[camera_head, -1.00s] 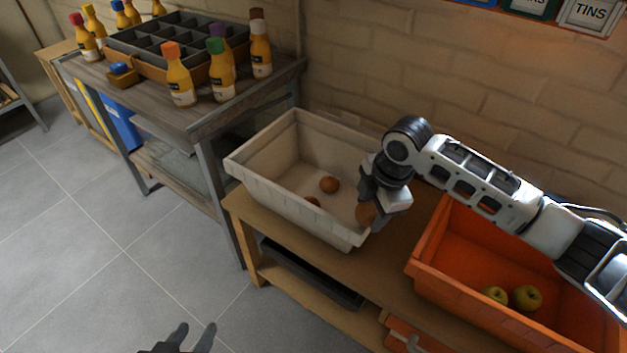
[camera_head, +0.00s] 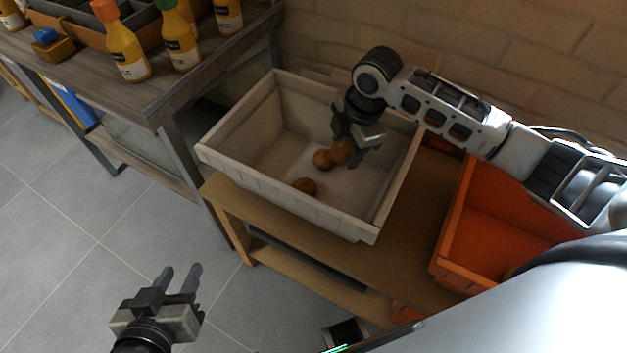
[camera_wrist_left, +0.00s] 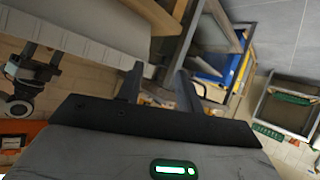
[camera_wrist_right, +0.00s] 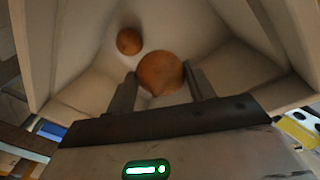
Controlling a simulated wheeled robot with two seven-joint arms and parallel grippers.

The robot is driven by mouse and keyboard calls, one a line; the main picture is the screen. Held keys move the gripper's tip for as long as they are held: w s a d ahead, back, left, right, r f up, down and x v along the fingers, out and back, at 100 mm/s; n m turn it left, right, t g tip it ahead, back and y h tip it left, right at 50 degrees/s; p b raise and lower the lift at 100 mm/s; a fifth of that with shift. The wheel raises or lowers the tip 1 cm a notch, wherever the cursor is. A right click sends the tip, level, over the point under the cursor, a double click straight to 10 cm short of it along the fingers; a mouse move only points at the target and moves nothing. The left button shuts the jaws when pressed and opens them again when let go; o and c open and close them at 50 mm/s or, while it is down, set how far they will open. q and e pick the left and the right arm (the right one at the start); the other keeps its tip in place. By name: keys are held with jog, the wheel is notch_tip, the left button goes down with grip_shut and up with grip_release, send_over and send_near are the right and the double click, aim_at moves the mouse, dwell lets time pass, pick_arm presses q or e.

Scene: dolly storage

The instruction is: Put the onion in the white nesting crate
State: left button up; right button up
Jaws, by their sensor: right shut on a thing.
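The white nesting crate (camera_head: 300,103) stands on a wooden bench. I cannot tell whether the held onion touches the crate floor. My left gripper (camera_head: 180,277) is open and empty over the grey floor.
An orange crate (camera_head: 490,215) stands right of the white crate, partly covered by my body. A table (camera_head: 170,90) with bottles and a divided tray is at the left. A brick wall (camera_head: 480,60) is behind. The grey floor (camera_head: 60,220) at left is clear.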

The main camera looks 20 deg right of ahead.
aim_at(339, 189)
jog(key=shift+f+b, duration=0.55)
jog(key=shift+f, duration=0.4)
jog(key=shift+f+b, duration=0.4)
jog(key=shift+f, duration=0.1)
pick_arm(q)
notch_tip(339, 189, down, 2)
jog(key=shift+d+b, duration=0.1)
jog(key=shift+b, duration=1.05)
pick_arm(e)
notch_tip(339, 189, down, 10)
jog(key=shift+r, duration=0.1)
jog(key=o, duration=1)
pick_arm(q)
jog(key=r+p, duration=0.1)
jog(key=p, duration=0.2)
jog(key=shift+w+r, duration=0.15)
jog(key=shift+r, duration=0.05)
pick_arm(e)
jog(key=r, duration=0.4)
jog(key=s+d+r, duration=0.1)
jog(key=r, duration=0.7)
jog(key=shift+s+d, duration=0.15)
jog(key=shift+s, duration=0.15)
